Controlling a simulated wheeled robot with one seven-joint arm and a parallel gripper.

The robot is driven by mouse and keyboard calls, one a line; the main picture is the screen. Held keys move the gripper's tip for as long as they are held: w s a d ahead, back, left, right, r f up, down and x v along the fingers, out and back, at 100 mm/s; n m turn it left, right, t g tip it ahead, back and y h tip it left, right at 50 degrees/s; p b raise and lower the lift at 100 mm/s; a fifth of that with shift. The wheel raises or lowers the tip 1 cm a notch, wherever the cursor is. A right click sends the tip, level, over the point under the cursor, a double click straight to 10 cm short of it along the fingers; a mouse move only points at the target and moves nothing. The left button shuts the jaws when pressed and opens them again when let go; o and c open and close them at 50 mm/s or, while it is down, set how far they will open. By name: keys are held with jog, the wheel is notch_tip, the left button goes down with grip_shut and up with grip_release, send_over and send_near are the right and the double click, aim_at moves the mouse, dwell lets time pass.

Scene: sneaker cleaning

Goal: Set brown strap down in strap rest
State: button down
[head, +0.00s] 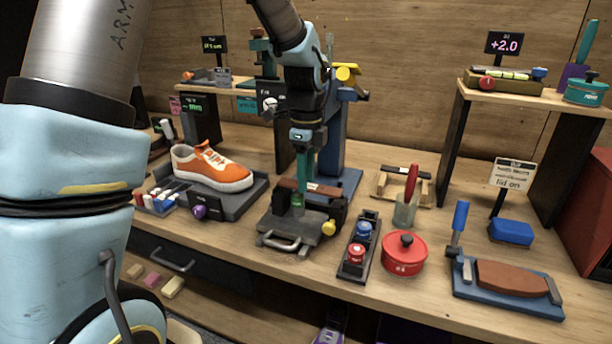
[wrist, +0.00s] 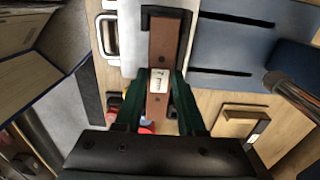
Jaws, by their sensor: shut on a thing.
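The brown strap (head: 326,189) has dark ends and a pale label at its middle. My gripper (head: 303,183) is shut on it, with its green fingers on both sides of the label. The strap also shows in the wrist view (wrist: 165,45), running up the picture from between the fingers (wrist: 158,84). In the head view it lies crosswise over the grey fixture (head: 283,226); I cannot tell whether it touches it. A low wooden holder (head: 427,191) with a dark bar, which looks like the strap rest, stands to the right. It also shows in the wrist view (wrist: 228,128).
A green cup (head: 405,211) with a red-handled tool stands in front of the wooden holder. A red pot (head: 404,256) and a black tray (head: 352,262) with red and blue knobs are nearer. An orange sneaker (head: 212,168) is at left. A blue post (head: 333,135) rises behind my gripper.

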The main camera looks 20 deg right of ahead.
jog(key=shift+f+b, duration=0.5)
jog(key=shift+f, duration=0.55)
jog(key=shift+c, duration=2.1)
grip_release()
notch_tip(320, 180, up, 11)
jog(key=b, duration=0.1)
jog(key=s+a+f+n, duration=0.1)
jog(key=a+f+n, duration=0.2)
jog(key=a+n, duration=0.5)
jog(key=s+a+f+n+t, duration=0.1)
jog(key=a+f+n, duration=0.3)
jog(key=a+n, duration=0.5)
jog(key=s+a+f+n, duration=0.2)
jog(key=a+f+n, duration=0.2)
jog(key=a+n, duration=0.4)
jog(key=a, duration=0.4)
jog(key=shift+s+a+n+t, duration=0.3)
